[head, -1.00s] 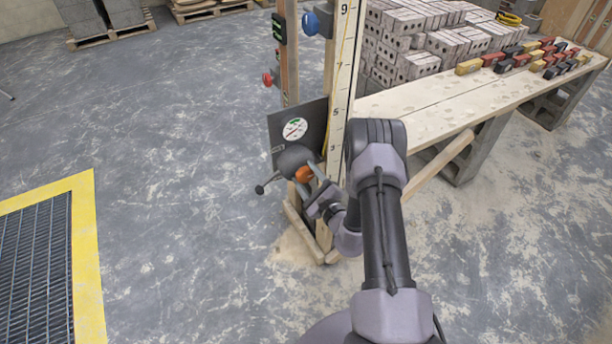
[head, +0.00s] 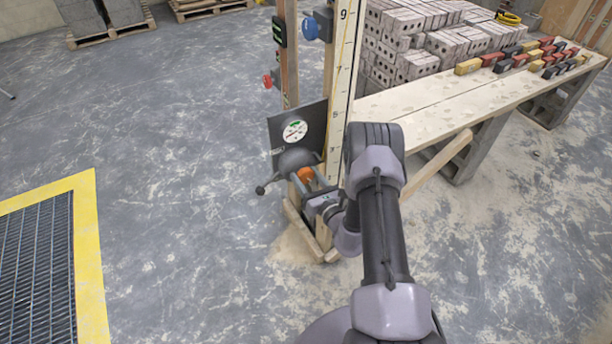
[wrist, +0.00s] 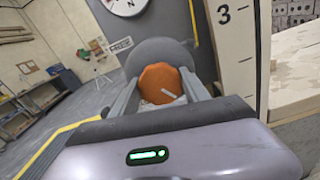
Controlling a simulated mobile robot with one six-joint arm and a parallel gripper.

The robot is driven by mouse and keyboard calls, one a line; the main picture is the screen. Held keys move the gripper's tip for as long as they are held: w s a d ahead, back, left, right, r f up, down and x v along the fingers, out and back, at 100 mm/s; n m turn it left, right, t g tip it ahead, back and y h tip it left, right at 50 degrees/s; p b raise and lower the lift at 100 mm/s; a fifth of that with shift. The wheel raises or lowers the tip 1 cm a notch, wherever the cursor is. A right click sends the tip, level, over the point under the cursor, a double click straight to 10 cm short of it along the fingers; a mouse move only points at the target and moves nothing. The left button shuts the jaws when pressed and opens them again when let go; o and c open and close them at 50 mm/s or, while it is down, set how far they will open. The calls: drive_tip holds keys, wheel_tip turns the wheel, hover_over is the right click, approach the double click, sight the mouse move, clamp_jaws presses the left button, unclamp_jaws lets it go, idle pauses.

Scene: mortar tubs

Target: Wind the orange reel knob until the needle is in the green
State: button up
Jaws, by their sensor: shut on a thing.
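The orange reel knob (head: 305,174) sits on the front of a round grey reel housing (head: 297,160) low on the wooden post. My gripper (head: 309,178) is shut on the knob, one finger on each side. In the wrist view the orange knob (wrist: 160,78) shows between the two fingers of my gripper (wrist: 161,90), with a pale mark on its face. The round white gauge (head: 295,131) is on a dark plate above the reel. It has a green part, but the needle is too small to read there. The wrist view cuts off the gauge's top (wrist: 125,4).
A tall numbered scale board (head: 342,90) stands right beside the reel. A small crank arm with a ball end (head: 261,190) sticks out left. A long plank bench (head: 440,95) with blocks runs right. The floor at left is open up to a yellow-edged grate (head: 35,260).

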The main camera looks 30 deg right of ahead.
drive_tip(key=m+p, duration=0.1)
drive_tip(key=m, duration=0.4)
drive_tip(key=shift+m, duration=0.3)
drive_tip(key=m, duration=0.5)
drive_tip(key=shift+m, duration=0.3)
drive_tip(key=o, duration=1.4)
drive_tip(key=shift+p, duration=0.3)
drive_tip(key=s+p, duration=0.4)
drive_tip(key=s, duration=1.3)
drive_tip(key=shift+s+d, duration=0.25)
drive_tip(key=shift+d, duration=0.1)
